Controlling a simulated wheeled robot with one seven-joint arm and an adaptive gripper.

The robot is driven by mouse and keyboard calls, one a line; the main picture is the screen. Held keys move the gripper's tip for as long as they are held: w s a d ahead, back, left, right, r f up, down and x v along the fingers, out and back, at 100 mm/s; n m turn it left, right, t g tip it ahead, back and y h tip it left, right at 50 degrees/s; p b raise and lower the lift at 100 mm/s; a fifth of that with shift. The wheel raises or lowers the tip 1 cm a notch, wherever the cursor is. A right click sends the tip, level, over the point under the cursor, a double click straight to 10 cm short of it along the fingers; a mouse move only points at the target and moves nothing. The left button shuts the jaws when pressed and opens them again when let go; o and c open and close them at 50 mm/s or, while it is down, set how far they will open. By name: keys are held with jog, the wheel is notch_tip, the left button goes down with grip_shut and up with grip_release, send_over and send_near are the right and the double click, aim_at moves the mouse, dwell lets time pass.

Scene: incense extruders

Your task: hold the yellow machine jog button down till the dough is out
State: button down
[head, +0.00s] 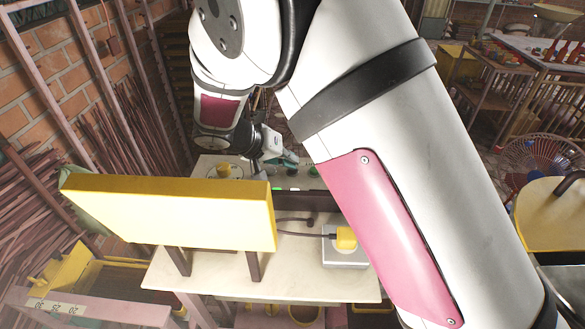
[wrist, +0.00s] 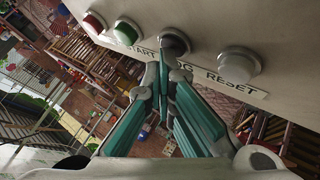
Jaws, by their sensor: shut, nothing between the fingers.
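In the wrist view a pale panel (wrist: 275,40) carries a row of buttons. The jog button (wrist: 174,40) is dark with a grey collar, above a label partly hidden by my fingers. My gripper (wrist: 163,58) has teal fingers, shut and empty, with the tips right at the jog button's lower left edge. I cannot tell whether they touch it or whether it is pressed in. I see no dough in either view.
A red button (wrist: 93,22), a green button (wrist: 127,31) and a white reset button (wrist: 237,65) flank the jog button. A grey box with a yellow top (head: 346,240) sits on the pale bench (head: 210,280). Bundled sticks (head: 110,140) line the left wall.

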dwell(0.7)
jog(key=shift+r+p, duration=0.3)
jog(key=shift+r, duration=0.65)
jog(key=shift+r+p, duration=0.6)
jog(key=shift+r, duration=1.9)
